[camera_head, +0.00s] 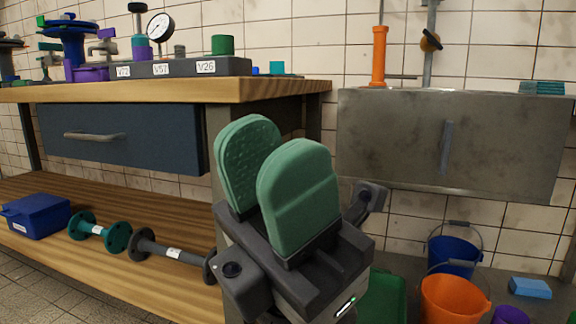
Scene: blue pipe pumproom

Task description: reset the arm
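My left gripper (280,180) stands in the middle of the head view, in front of the workbench's right end. Its two green padded fingers point up. The far finger's dotted inner face shows beside the near finger, so they are apart. I see nothing held between them, though the near finger hides part of the gap. My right gripper is not in view.
The wooden workbench (180,91) has a blue drawer (120,130) and a lower shelf (110,266) with flanged pipes. A grey metal cabinet (400,135) hangs at right. An orange bucket (452,301) and a blue bucket (455,252) stand below.

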